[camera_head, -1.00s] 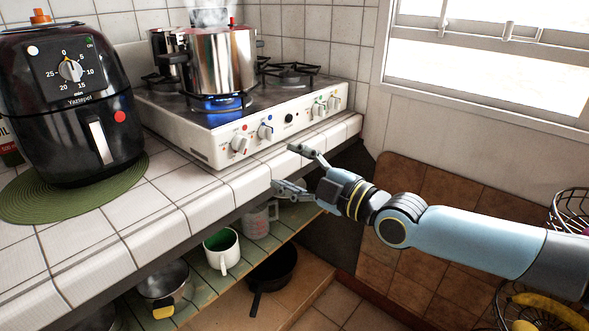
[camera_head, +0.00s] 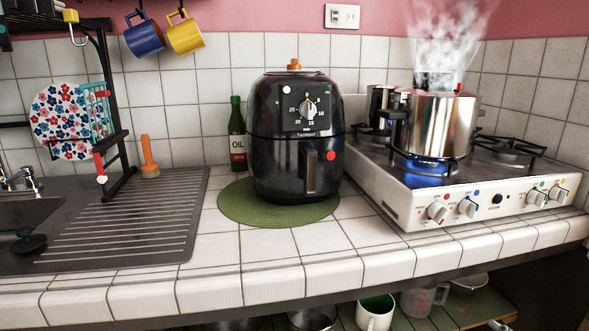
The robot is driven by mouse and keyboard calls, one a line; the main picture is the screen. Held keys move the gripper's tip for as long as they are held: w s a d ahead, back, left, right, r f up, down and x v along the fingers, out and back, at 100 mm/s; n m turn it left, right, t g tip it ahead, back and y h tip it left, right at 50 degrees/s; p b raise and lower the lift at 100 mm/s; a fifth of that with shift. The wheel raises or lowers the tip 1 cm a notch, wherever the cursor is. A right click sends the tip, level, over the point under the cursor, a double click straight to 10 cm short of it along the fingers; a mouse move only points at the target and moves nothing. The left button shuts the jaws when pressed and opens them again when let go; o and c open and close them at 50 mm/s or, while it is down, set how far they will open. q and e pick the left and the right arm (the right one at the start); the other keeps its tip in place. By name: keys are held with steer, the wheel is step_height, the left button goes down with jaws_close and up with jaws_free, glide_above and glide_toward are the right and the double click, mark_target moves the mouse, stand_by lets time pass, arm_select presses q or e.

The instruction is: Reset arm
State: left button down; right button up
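My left gripper is not in view. Of my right arm, only a small grey tip, apparently a finger of my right gripper (camera_head: 497,325), shows at the bottom edge on the right, in front of the lower shelf. The rest of that gripper and arm is cut off by the frame, so its opening is hidden. I see nothing held at that tip.
A black air fryer (camera_head: 296,140) stands on a green mat (camera_head: 235,205). Right of it, a steaming pot (camera_head: 433,125) sits over a lit burner on the white stove (camera_head: 410,200). A white mug (camera_head: 375,313) stands on the lower shelf. The tiled counter front is clear.

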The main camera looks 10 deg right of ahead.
steer(key=s+a+f+m+g+b, duration=0.15)
steer(key=s+f+g, duration=0.25)
steer(key=s+f, duration=0.6)
steer(key=s+a+f+m+g, duration=0.25)
steer(key=s+f, duration=0.45)
steer(key=f, duration=0.8)
steer(key=s+a+f+m+g, duration=0.1)
steer(key=s+f+m+g, duration=0.2)
steer(key=s, duration=0.8)
steer(key=s+a+f+m+g, duration=0.2)
steer(key=s+f, duration=0.4)
steer(key=s, duration=0.5)
steer(key=shift+a+f+m+g, duration=0.25)
steer(key=shift+m+g, duration=0.25)
steer(key=shift+g, duration=0.75)
